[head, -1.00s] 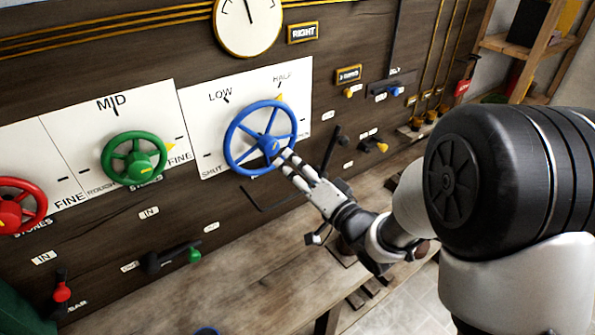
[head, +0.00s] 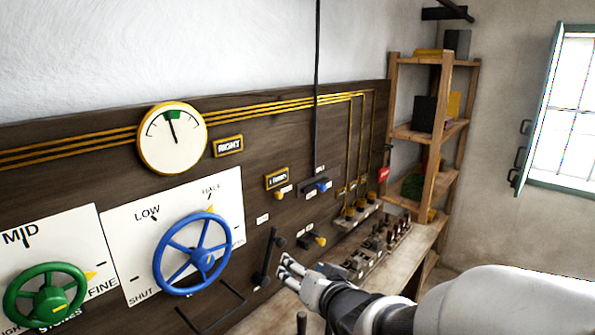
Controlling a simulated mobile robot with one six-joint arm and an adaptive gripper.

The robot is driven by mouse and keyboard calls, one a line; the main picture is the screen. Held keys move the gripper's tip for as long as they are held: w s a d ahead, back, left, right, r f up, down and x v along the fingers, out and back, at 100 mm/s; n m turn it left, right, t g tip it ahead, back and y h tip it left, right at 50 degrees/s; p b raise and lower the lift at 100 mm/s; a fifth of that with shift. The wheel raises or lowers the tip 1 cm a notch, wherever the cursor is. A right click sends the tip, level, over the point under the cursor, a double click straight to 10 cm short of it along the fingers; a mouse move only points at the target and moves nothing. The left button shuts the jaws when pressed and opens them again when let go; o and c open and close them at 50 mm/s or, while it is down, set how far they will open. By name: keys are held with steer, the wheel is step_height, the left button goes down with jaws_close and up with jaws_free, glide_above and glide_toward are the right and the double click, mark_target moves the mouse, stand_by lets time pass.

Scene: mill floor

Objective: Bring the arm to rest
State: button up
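My gripper (head: 287,267) is in the head view, at the lower middle, with my arm reaching in from the lower right. It is just right of the blue handwheel (head: 192,253) and shows apart from its rim. Nothing shows between the fingers. The two fingertips look a little apart, but the fingers are seen at a slant and I cannot tell how far they are open. A black lever (head: 267,257) on the panel stands close to the left of the fingertips.
A green handwheel (head: 45,296) is at the lower left. A round gauge (head: 172,137) hangs above the blue wheel. A bench (head: 412,262) with small fittings runs along the panel's right. A wooden shelf (head: 445,150) stands in the corner, beside a window (head: 566,110).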

steer(key=s+d+r+g+h, duration=0.1)
steer(key=s+d+h, duration=0.3)
steer(key=s+d, duration=0.3)
steer(key=s+d+f+g, duration=0.1)
steer(key=s+d+g, duration=0.2)
steer(key=s, duration=0.8)
steer(key=s+d+f+n+g+h, duration=0.1)
steer(key=s+d+g, duration=0.2)
steer(key=s, duration=0.8)
steer(key=shift+s+d+f+g, duration=0.15)
steer(key=shift+s+f+g, duration=0.1)
steer(key=shift+g, duration=0.25)
stand_by(4.0)
